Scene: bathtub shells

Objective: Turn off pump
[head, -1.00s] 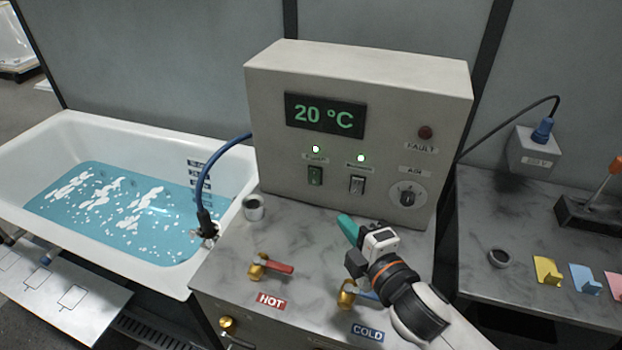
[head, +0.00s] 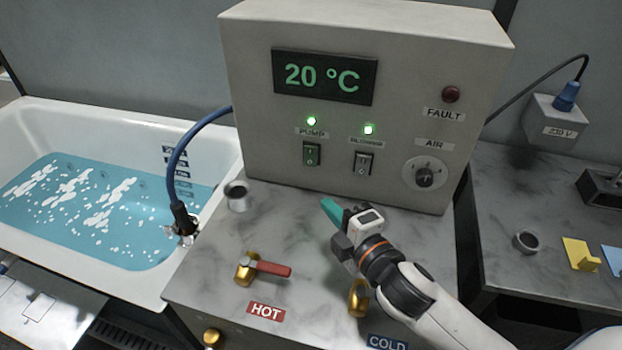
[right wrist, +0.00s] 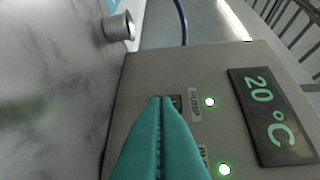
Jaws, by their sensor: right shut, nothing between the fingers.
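My right gripper (head: 328,207) has teal fingers, shut and empty, above the counter and below the switches. In the right wrist view its fingertips (right wrist: 161,100) point at the box and partly cover the pump switch (right wrist: 176,101). I cannot tell whether they touch it. My left gripper is not in view.
The display (head: 324,77) reads 20 °C. A FAULT lamp (head: 450,94) and AIR dial (head: 424,174) are on the box's right. A small metal cup (head: 238,196) and red-handled HOT tap (head: 262,269) are on the counter. The bathtub (head: 95,110) is left.

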